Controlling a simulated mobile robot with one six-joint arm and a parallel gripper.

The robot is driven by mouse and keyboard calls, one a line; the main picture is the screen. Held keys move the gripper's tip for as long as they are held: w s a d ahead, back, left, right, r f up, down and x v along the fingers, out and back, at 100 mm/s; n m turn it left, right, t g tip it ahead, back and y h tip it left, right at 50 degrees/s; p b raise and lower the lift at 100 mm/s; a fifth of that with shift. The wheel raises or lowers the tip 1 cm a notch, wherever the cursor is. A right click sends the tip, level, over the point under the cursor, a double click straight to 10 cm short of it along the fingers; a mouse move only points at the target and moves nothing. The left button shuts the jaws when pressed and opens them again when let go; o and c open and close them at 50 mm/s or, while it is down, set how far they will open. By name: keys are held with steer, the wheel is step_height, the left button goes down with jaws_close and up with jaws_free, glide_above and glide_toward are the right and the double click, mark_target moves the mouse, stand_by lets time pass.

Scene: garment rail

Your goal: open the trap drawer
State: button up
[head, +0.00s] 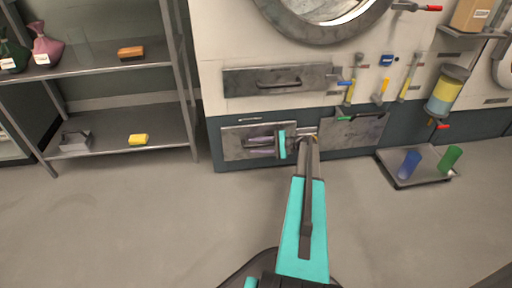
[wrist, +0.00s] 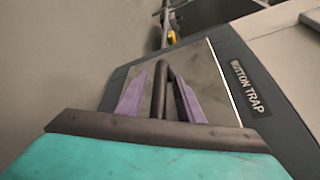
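The trap drawer (head: 232,143) is a scuffed grey metal front low on the machine, left of centre in the head view. In the wrist view its front (wrist: 208,75) fills the middle, beside a dark label reading "BUTTON TRAP" (wrist: 250,88). Its front looks about flush with the panel. A dark bar handle (wrist: 160,92) stands out from it. My gripper (head: 252,146) is at the drawer front. In the wrist view its two purple fingers (wrist: 160,88) lie on either side of the handle, with gaps visible, so it is open around the bar.
A wider drawer (head: 240,82) with a handle sits above. A panel with a green lever (head: 345,118) is to the right. A low tray (head: 405,182) with blue and green cups stands on the floor at right. A shelf rack (head: 120,150) stands left. Floor between is clear.

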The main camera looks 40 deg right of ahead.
jaws_close()
steer(key=shift+s+a, duration=0.1)
